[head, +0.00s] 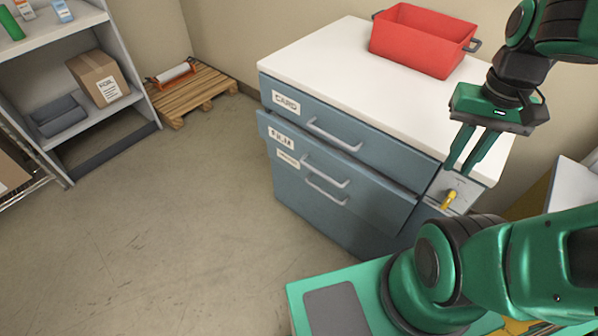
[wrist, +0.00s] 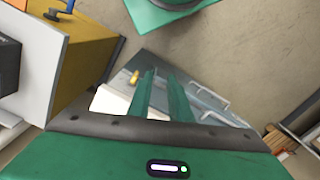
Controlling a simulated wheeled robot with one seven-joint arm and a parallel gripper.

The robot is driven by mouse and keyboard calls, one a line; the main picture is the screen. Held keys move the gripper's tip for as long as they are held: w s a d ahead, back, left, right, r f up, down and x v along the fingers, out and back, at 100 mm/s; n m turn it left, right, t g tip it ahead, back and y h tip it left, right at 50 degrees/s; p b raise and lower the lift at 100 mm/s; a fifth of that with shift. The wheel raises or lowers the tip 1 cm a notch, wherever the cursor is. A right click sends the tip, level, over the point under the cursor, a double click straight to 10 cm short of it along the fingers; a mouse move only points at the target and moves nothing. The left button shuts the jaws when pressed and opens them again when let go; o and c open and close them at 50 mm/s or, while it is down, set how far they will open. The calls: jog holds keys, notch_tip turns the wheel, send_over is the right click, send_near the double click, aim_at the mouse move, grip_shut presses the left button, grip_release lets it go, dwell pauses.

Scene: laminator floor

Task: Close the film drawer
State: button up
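The film drawer (head: 300,150) is the drawer labelled FILM in the blue-grey cabinet, below the top drawer labelled CARD (head: 345,125). Its front stands out a little past the drawer above, so it is partly open. Its silver handle (head: 325,170) faces the open floor. My gripper (head: 461,168) hangs fingers-down near the cabinet's right end, well to the right of that handle and touching no handle. In the wrist view its two green fingers (wrist: 161,76) are apart with nothing between them. The inside of the drawer is hidden.
A lower handle (head: 326,191) sits just below the film handle. A yellow lever (head: 449,199) on a grey panel is below my fingers. A red bin (head: 420,42) stands on the white top (head: 318,52). A shelf (head: 100,115) and a pallet (head: 205,95) stand left; the floor between is clear.

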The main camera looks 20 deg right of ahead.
jog(key=shift+d, duration=0.35)
jog(key=w+a+f+n+g+h, duration=0.25)
jog(key=w+f, duration=0.35)
jog(key=w, duration=0.4)
jog(key=n+t+h, duration=1.1)
jog(key=t, duration=0.1)
send_near(321, 174)
jog(key=shift+y, duration=0.25)
jog(key=x, duration=1)
jog(key=shift+w+d+f, duration=0.15)
jog(key=shift+w+d, duration=0.05)
jog(key=shift+d, duration=0.1)
